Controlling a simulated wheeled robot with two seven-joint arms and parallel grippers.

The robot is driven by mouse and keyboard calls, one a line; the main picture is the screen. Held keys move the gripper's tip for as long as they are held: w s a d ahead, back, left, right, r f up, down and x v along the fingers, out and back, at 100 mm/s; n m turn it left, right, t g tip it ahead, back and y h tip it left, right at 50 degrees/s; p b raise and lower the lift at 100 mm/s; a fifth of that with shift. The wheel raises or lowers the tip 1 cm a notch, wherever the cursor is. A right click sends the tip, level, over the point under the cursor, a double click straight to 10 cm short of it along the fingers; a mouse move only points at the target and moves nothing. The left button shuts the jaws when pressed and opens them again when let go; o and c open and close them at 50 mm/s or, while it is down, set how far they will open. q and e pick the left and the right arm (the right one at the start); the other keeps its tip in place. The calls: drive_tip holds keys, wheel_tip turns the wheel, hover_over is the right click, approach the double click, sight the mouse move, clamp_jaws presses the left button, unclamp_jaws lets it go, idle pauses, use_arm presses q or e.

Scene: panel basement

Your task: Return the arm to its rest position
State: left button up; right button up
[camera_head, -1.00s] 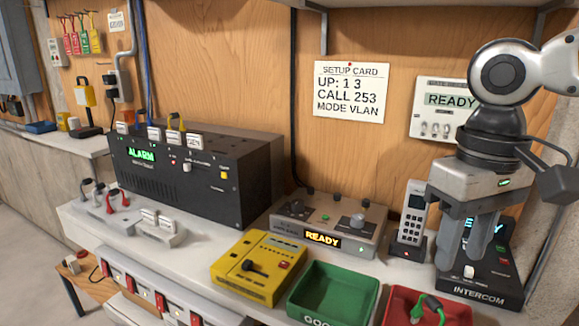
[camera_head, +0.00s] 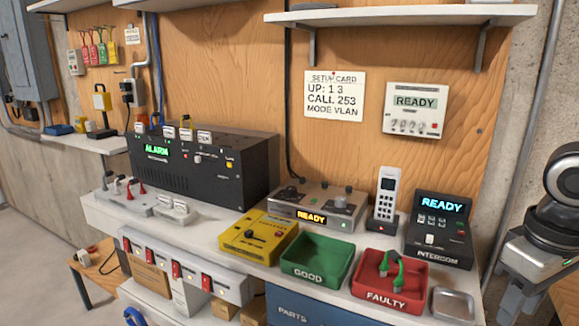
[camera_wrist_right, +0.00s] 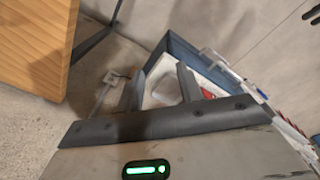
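My right arm comes in at the right edge of the head view. Its gripper (camera_head: 520,302) hangs beside the bench's right end, to the right of the intercom (camera_head: 440,230) and apart from it. In the right wrist view the two fingers of this gripper (camera_wrist_right: 157,88) stand apart with nothing between them, so it is open and empty. The lower part of the gripper is cut off by the head view's edge. My left gripper is not in view.
The white bench holds the red FAULTY tray (camera_head: 362,292) with a green-handled item, the green GOOD tray (camera_head: 290,275), a yellow device (camera_head: 240,245), a handset (camera_head: 384,200) and a grey dish (camera_head: 453,305). A wooden surface (camera_wrist_right: 30,40) shows in the wrist view.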

drive_tip(key=s+d+f, duration=0.1)
drive_tip(key=s+f, duration=0.3)
drive_tip(key=f, duration=0.5)
drive_tip(key=s+d+f, duration=0.1)
drive_tip(key=s+f, duration=0.3)
drive_tip(key=f, duration=0.5)
drive_tip(key=s+a+f+m+t, duration=0.1)
drive_tip(key=s+a+f+t, duration=0.15)
drive_tip(key=a, duration=0.55)
drive_tip(key=s+a+f+t, duration=0.1)
drive_tip(key=s+a+f, duration=0.15)
drive_tip(key=a, duration=0.55)
drive_tip(key=w+a+f+t+y, duration=0.3)
drive_tip(key=w+a+f+t, duration=0.2)
drive_tip(key=w+f+t, duration=0.1)
drive_tip(key=shift+w+a+f+n, duration=0.2)
drive_tip(key=shift+a+f+n, duration=0.1)
drive_tip(key=shift+f, duration=0.4)
